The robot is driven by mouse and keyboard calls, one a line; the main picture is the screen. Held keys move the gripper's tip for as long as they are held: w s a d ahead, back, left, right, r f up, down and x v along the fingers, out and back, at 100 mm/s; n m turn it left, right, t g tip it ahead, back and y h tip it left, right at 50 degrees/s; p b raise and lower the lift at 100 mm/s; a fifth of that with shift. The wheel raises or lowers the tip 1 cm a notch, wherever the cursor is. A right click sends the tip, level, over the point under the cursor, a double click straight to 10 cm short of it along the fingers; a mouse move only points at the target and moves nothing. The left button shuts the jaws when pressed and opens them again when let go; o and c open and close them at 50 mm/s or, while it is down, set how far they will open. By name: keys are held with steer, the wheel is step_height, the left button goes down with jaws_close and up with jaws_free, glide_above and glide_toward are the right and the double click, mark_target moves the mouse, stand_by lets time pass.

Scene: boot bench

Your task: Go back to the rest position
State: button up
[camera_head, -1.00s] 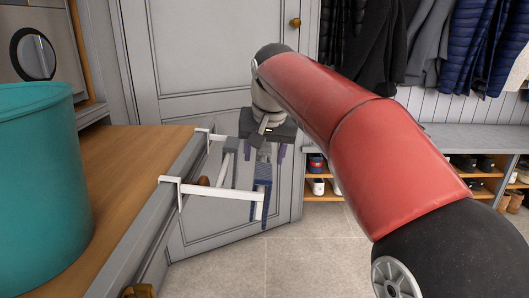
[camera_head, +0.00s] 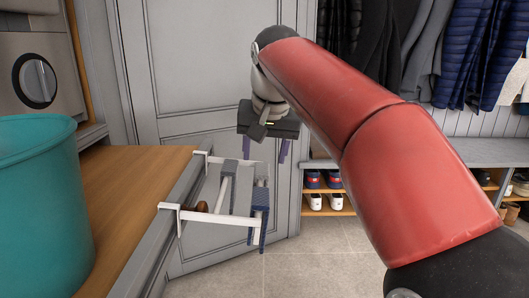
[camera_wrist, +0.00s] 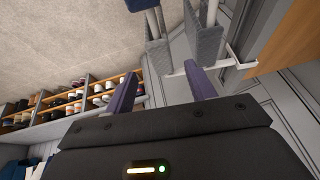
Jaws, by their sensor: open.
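My gripper (camera_head: 279,150) hangs from my red arm in the middle of the head view, in front of the grey door. Its two purple fingers are apart, with nothing seen between them. In the wrist view my gripper (camera_wrist: 163,90) is also open and empty. A white over-door rack (camera_head: 222,219) is hooked to the edge of the wooden counter at the left. Grey and blue cloths (camera_head: 261,205) hang on it, to the left of and below my gripper. They also show beyond the fingers in the wrist view (camera_wrist: 180,42).
A teal bin (camera_head: 42,205) stands on the wooden counter (camera_head: 135,195) at the left. A bench with shoe shelves (camera_head: 332,202) and hanging coats (camera_head: 465,55) are at the right. The tiled floor (camera_head: 315,268) below is clear.

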steer(key=shift+s+d, duration=0.2)
steer(key=s+d+p, duration=0.5)
steer(key=s+d, duration=0.3)
steer(key=s, duration=0.2)
steer(key=s+d+f+t+h+p, duration=0.1)
steer(key=s+d+f+p, duration=0.3)
steer(key=s+f, duration=0.8)
steer(key=shift+s+d+n+p, duration=0.3)
steer(key=shift+s+d+p, duration=0.1)
steer(key=shift+s+d, duration=0.35)
